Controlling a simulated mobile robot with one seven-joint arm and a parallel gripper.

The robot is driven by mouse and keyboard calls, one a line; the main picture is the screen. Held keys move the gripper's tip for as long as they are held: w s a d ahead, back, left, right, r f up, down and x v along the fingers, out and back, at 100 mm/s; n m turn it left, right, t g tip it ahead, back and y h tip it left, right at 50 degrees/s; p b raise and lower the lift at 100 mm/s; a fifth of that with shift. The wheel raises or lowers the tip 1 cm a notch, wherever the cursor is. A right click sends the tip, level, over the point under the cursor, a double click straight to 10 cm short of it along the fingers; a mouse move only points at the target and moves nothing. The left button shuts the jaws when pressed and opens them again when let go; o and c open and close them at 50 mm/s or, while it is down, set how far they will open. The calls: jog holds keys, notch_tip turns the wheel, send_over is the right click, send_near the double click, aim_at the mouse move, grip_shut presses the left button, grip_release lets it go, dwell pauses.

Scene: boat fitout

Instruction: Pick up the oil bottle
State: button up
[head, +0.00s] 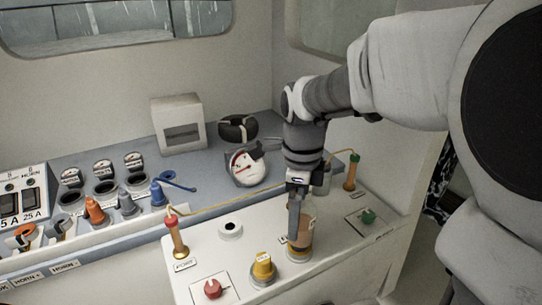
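A small tan-brown thing (303,230) with a yellow and grey base (300,254) stands on the white console top; it may be the oil bottle, but it is partly covered by my gripper. My gripper (295,222) points down from above, with a dark finger in front of the tan thing. The other finger is hidden, so I cannot tell whether the gripper is closed on it. The base of the tan thing appears to rest on the console.
A yellow cord joins a red-topped post (176,237) and a green-topped post (351,171).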

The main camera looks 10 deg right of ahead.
jog(key=f, duration=0.2)
jog(key=d+f, duration=0.1)
jog(key=f, duration=0.1)
jog(key=shift+w+d+f+p, duration=0.1)
jog(key=shift+d+f+p, duration=0.1)
jog(key=shift+f+p, duration=0.2)
jog(key=shift+f, duration=0.4)
jog(key=shift+c, duration=0.2)
jog(key=shift+r, duration=0.1)
grip_shut()
